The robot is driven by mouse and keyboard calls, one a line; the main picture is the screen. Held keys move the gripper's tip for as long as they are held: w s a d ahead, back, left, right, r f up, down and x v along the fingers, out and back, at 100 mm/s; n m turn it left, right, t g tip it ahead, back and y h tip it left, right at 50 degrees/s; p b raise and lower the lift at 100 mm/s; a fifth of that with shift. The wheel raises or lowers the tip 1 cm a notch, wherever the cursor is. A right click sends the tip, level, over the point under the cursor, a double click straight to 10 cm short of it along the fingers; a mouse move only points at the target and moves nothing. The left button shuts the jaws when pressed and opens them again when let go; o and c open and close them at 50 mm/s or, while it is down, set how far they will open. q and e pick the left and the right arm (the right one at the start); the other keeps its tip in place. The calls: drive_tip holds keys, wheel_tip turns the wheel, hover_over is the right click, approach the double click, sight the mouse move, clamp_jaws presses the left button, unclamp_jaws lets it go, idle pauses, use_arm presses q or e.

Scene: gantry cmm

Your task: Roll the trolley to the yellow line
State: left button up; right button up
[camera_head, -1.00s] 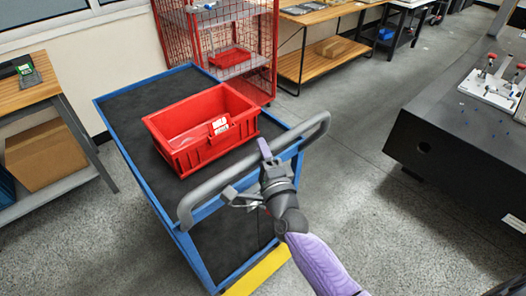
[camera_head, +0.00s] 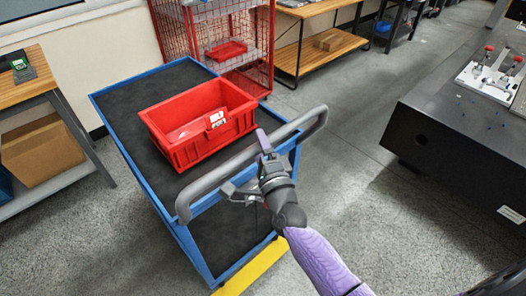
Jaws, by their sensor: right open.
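The trolley (camera_head: 112,98) has a blue frame and dark decks, with a grey tubular push handle (camera_head: 205,180) at its near end. A red bin (camera_head: 196,150) with a white label sits on its upper deck. The yellow line (camera_head: 253,268) shows on the floor by the trolley's near lower edge; the rest of it is hidden. My right gripper (camera_head: 250,168) is open at the handle, with one finger on the far side of the bar and gripper parts on the near side. I cannot tell if it touches. My left gripper is out of view.
A red wire cage (camera_head: 262,50) stands close behind the trolley's far end. A wooden bench (camera_head: 32,85) with a cardboard box (camera_head: 42,150) is at left. A dark machine base (camera_head: 450,150) stands at right. Grey floor (camera_head: 345,150) is clear between it and the trolley.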

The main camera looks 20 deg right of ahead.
drive_tip(key=s+f, duration=0.1)
drive_tip(key=s, duration=0.8)
drive_tip(key=shift+s+a+f, duration=0.25)
drive_tip(key=shift+f, duration=0.1)
drive_tip(key=s+a+f+n+g+y, duration=0.1)
drive_tip(key=s+f+n+g, duration=0.25)
drive_tip(key=f, duration=0.35)
drive_tip(key=s+f+n+g+y, duration=0.15)
drive_tip(key=f+n, duration=0.25)
drive_tip(key=f, duration=0.4)
drive_tip(key=s+a+f+n+g, duration=0.1)
drive_tip(key=s+f+n+g, duration=0.3)
drive_tip(key=f, duration=0.3)
drive_tip(key=s+d+f+n+g, duration=0.1)
drive_tip(key=s+f+n+g, duration=0.2)
drive_tip(key=s, duration=0.5)
drive_tip(key=s+d+f+n+g+h, duration=0.1)
drive_tip(key=s+f+n+g, duration=0.3)
drive_tip(key=s+f, duration=0.2)
drive_tip(key=s+d+f+n+g, duration=0.2)
drive_tip(key=s+f+n+g, duration=0.1)
drive_tip(key=s, duration=0.7)
drive_tip(key=shift+s+f+n+h, duration=0.2)
drive_tip(key=shift+f+n+h, duration=0.15)
drive_tip(key=shift+f, duration=0.4)
